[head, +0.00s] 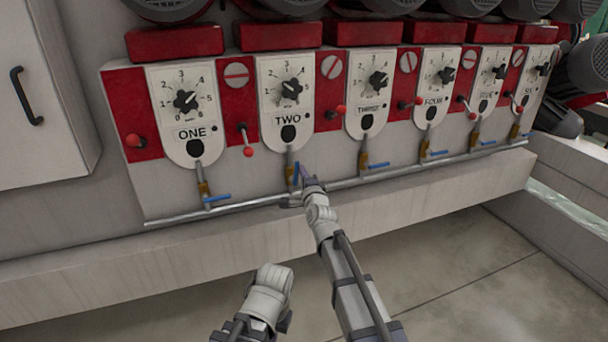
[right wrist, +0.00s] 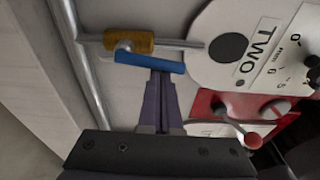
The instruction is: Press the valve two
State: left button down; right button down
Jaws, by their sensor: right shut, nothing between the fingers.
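Valve two has a yellow-brown body (head: 290,166) on the pipe below the dial panel marked TWO (head: 288,100). In the right wrist view its blue handle (right wrist: 148,63) lies across the picture beside the yellow-brown body (right wrist: 130,41). My right gripper (head: 303,172) is at valve two and partly hides its handle in the head view. In the right wrist view the dark purple fingers (right wrist: 163,74) are closed together and empty, with their tips at the handle's edge. I cannot tell whether they touch it. My left gripper is not in view; only part of that arm shows.
Similar valves with blue handles, such as valve one (head: 216,199) and valve three (head: 378,165), sit along the same horizontal pipe (head: 240,204). A red-knobbed lever (head: 248,151) stands left of panel two. A ledge (head: 130,275) runs below the pipe, with open floor in front.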

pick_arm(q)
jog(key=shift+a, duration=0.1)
pick_arm(e)
jog(key=shift+a+r+n, duration=0.1)
jog(key=shift+a+n, duration=0.05)
jog(key=shift+n, duration=0.25)
dwell(0.5)
